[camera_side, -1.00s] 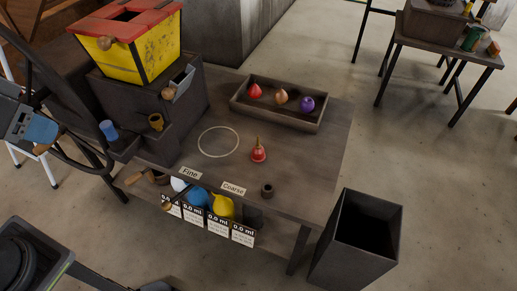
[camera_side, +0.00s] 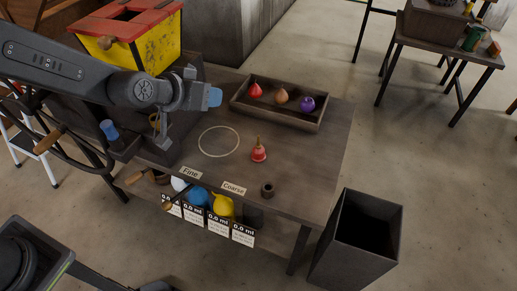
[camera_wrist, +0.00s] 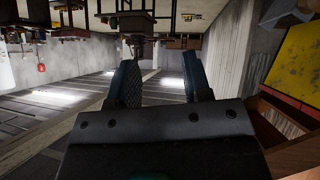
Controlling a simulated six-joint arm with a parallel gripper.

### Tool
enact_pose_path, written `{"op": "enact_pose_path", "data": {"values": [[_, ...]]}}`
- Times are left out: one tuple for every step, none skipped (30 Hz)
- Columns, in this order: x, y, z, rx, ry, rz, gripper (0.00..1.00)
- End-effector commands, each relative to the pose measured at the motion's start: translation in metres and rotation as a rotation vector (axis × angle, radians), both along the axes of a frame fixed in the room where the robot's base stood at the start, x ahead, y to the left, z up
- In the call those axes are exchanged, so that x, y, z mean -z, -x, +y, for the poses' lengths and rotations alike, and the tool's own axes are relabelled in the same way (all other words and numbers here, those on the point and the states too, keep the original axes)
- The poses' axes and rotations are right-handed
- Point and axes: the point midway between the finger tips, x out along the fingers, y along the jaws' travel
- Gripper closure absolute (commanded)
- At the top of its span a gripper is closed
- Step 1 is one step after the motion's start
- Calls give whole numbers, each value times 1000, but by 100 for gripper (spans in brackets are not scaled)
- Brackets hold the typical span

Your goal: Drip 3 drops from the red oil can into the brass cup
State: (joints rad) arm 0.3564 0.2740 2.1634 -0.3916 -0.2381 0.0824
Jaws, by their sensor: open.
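The red oil can (camera_side: 259,155), a small red body with a thin brass-coloured spout, stands upright on the table right of a white ring in the side view. A brass-coloured cup (camera_side: 154,122) sits at the left on the dark stand, partly hidden by my arm. My gripper (camera_side: 207,97) is above the left part of the table, up and left of the can and apart from it. In the wrist view my gripper (camera_wrist: 160,82) has its two dark blue fingers spread with nothing between them. The can and the cup are not clear in the wrist view.
A tray (camera_side: 277,118) at the back holds red, orange and purple bulb-shaped items. A small dark cup (camera_side: 267,190) stands near the front edge, by the Fine (camera_side: 190,172) and Coarse (camera_side: 233,188) labels. A dark bin (camera_side: 350,245) stands right. The ringed area is clear.

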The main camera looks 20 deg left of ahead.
Motion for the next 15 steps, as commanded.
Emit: {"op": "enact_pose_path", "data": {"values": [[23,-9,-12,-7,-7,-15,55],[33,-14,-18,-14,-11,-31,55],[47,-20,-25,-26,-17,-54,55],[58,-24,-30,-34,-23,-72,55],[70,-27,-35,-42,-30,-88,55],[86,-30,-41,-54,-40,-113,55],[97,-32,-46,-62,-49,-131,55],[108,-33,-49,-72,-58,-149,55],[123,-33,-54,-81,-74,-173,55],[133,-33,-56,-89,-84,-191,55],[143,-33,-58,-95,-96,-207,55],[155,-32,-61,-103,-110,-229,55],[163,-31,-62,-107,-121,-244,55],[170,-29,-63,-113,-131,-257,55],[177,-28,-64,-118,-141,-274,55]]}}
